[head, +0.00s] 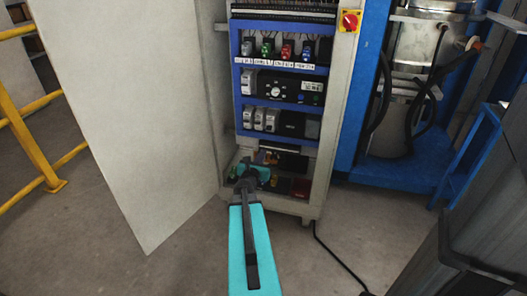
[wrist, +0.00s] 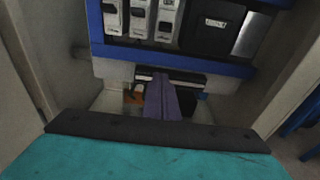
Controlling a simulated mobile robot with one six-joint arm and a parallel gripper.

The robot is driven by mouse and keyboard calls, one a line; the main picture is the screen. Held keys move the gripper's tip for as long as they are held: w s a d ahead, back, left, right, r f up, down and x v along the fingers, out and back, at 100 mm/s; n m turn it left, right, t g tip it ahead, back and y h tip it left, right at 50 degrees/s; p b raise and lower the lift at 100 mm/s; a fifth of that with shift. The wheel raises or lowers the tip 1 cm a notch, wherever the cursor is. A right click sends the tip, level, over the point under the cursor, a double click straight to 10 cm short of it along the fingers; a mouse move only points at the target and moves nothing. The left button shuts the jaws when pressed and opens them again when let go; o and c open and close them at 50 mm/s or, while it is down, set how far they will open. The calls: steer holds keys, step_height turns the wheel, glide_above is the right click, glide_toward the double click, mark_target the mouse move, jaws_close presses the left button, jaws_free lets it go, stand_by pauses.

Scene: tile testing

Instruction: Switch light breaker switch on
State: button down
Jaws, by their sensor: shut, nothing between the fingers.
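An open electrical cabinet (head: 324,150) holds rows of breakers and modules on blue rails. The top row has several small switches, among them a grey one (head: 247,47), a green one (head: 267,47) and a red one (head: 287,50). The label strip (head: 280,65) under them is too small to read, so I cannot tell which is the light breaker or how it is set. My gripper (head: 246,166) is shut and empty, low in front of the cabinet's bottom compartment. In the wrist view its fingers (wrist: 160,82) point at that compartment, below a row of grey breakers (wrist: 139,18).
The cabinet's white door (head: 130,110) stands open on the left. A red and yellow rotary switch (head: 348,21) is at the upper right. Blue machinery (head: 400,170) stands right of the cabinet. A yellow rail (head: 27,145) is at far left. A black cable (head: 335,255) lies on the floor.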

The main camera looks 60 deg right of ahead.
steer(key=shift+s+a, duration=0.1)
steer(key=shift+a, duration=0.35)
steer(key=w+a+f+m+g+y, duration=0.3)
steer(key=a+f+m, duration=0.4)
steer(key=a+f, duration=0.65)
steer(key=w+a+f+m+y, duration=0.2)
steer(key=a+f+m+y, duration=0.3)
steer(key=a+f, duration=0.9)
steer(key=s+a+f+m+g+y, duration=0.1)
steer(key=s+a+f+m+y, duration=0.1)
steer(key=a, duration=1.1)
steer(key=s+a+f+m+g+y, duration=0.2)
steer(key=s+a, duration=0.5)
steer(key=a, duration=0.6)
steer(key=s+a+f+m+g+y, duration=0.2)
steer(key=s+a+f+m+y, duration=0.2)
steer(key=a, duration=0.9)
steer(key=shift+s+a+f, duration=0.25)
steer(key=shift+s+f, duration=0.2)
steer(key=shift+s, duration=0.1)
